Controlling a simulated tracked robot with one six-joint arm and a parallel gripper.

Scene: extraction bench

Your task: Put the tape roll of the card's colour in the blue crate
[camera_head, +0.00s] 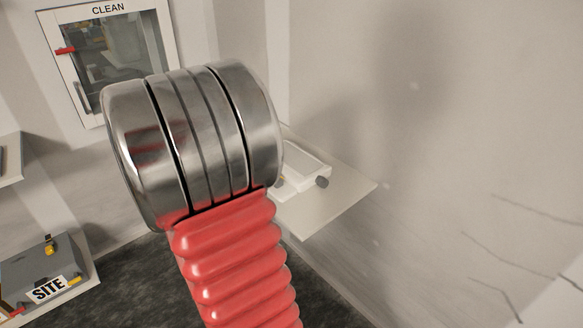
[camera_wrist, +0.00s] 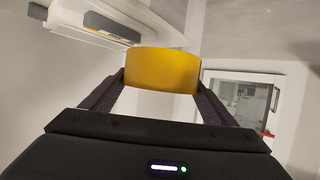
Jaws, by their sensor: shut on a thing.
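A yellow tape roll (camera_wrist: 162,68) shows in the wrist view, its curved side facing the camera. My gripper (camera_wrist: 160,84) is shut on it, with one dark finger at each side. The roll is held up in the air and touches nothing else that I can see. The head view does not show the roll or the gripper; my own arm fills its middle. Neither the blue crate nor the colour card can be seen in either view.
A wall cabinet marked CLEAN (camera_head: 108,58) hangs at upper left in the head view. A grey case marked SITE (camera_head: 42,275) sits on a ledge at lower left. A pale wall shelf (camera_head: 325,208) holds a white object (camera_head: 305,172), partly hidden behind my arm.

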